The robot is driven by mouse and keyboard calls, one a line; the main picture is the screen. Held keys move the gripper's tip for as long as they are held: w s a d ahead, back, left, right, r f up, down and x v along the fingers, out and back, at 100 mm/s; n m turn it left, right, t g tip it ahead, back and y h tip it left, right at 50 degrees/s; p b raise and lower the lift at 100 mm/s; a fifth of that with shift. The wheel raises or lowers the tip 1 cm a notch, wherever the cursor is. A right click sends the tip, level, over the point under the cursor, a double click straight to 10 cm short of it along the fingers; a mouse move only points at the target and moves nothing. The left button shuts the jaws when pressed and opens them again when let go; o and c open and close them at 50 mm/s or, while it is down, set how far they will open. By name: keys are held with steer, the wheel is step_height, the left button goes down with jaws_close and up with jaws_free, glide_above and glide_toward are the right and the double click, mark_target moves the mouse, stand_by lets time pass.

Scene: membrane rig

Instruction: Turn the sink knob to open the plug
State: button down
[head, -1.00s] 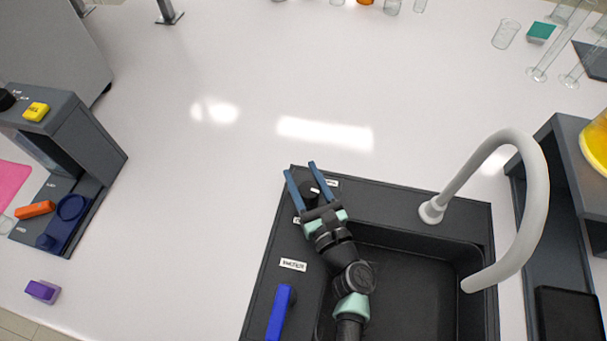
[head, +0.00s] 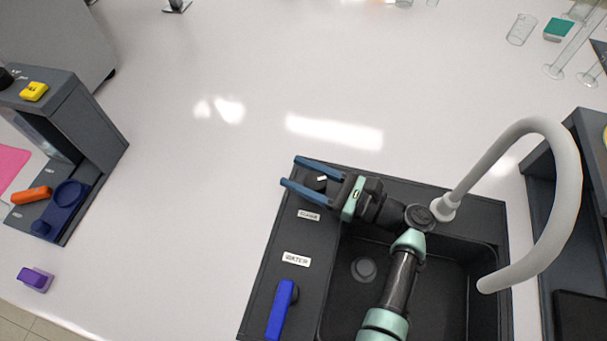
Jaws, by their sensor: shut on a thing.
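The dark round sink knob (head: 317,183), with a small white mark, stands on the back left corner of the black sink (head: 268,262). My gripper (head: 291,172) comes from the right, its two blue fingers on either side of the knob and shut on it; the fingertips reach past it to the left. The fingers and wrist partly hide the knob. The round plug (head: 363,268) shows on the basin floor; I cannot tell whether it is raised. A white label (head: 308,215) in front of the knob is too small to read surely.
A blue lever (head: 281,310) beside a WATER label (head: 296,259) stands on the sink's left rim. The counter left of the sink is clear up to a grey stand (head: 95,140).

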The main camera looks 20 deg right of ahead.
steer(key=shift+s+a+n+g+y+b, duration=0.1)
steer(key=shift+s+n+g+y+b, duration=0.05)
steer(key=shift+n+g+y+b, duration=0.4)
steer(key=shift+s+a+n+g+y+b, duration=0.1)
steer(key=shift+n+g+y+b, duration=0.25)
steer(key=shift+n+g+y, duration=0.4)
steer(key=shift+g, duration=0.4)
steer(key=shift+c, duration=1.3)
jaws_free()
step_height(320, 180, up, 10)
steer(key=p, duration=0.2)
